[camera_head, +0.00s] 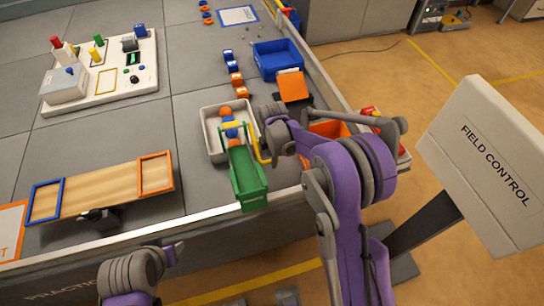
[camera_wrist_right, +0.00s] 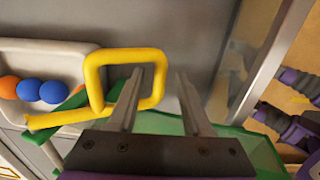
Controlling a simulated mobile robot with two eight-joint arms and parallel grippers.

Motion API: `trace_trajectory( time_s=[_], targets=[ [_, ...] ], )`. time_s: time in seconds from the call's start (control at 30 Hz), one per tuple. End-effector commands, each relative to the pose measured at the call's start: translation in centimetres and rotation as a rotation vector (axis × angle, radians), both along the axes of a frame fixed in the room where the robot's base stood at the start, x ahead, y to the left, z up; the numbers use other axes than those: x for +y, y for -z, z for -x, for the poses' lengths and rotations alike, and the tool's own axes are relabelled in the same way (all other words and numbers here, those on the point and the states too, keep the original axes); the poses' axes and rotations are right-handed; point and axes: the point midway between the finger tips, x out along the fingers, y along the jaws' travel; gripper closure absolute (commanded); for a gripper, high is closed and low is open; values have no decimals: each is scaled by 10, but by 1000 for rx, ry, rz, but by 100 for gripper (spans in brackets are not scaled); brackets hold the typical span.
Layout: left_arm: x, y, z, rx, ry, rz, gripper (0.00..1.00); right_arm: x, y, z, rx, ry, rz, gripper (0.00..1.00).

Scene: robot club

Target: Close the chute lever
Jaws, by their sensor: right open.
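The green chute (camera_head: 247,178) stands at the table's front edge, and its lower part also shows in the right wrist view (camera_wrist_right: 262,155). Its yellow lever (camera_head: 252,140) runs along the chute's right side. In the right wrist view the lever ends in a square yellow loop (camera_wrist_right: 95,85). My right gripper (camera_wrist_right: 158,72) is open at the loop. One finger overlaps the loop's opening and the other is outside it, with the loop's right bar between them in the picture. Contact cannot be told. In the head view the right arm partly hides the lever. Only a left arm joint shows, at the bottom left.
A white tray (camera_head: 209,147) with orange and blue balls is beside the chute. A blue bin (camera_head: 277,60), a seesaw board (camera_head: 105,190) and a white control panel (camera_head: 55,107) are on the table. A FIELD CONTROL sign (camera_head: 480,150) stands at right.

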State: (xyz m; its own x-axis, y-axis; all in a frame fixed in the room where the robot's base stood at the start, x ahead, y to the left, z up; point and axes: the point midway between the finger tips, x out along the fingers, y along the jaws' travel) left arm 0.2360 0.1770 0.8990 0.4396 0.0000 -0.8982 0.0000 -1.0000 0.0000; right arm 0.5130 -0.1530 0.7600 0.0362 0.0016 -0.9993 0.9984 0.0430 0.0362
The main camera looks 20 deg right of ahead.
Motion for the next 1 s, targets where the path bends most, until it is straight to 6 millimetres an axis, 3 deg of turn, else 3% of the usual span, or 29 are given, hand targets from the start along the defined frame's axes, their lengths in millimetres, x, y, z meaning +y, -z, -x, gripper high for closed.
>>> trace_trajectory(
  time_s=[0.17, 0.43, 1.0],
  targets=[
    [0, 0, 0, 0, 0, 0, 50, 0, 0, 0, 0, 0, 0, 54],
    [0, 0, 0, 0, 0, 0, 50, 0, 0, 0, 0, 0, 0, 100],
    [0, 0, 0, 0, 0, 0, 50, 0, -1, 0, 0, 0, 0, 100]
  ],
)
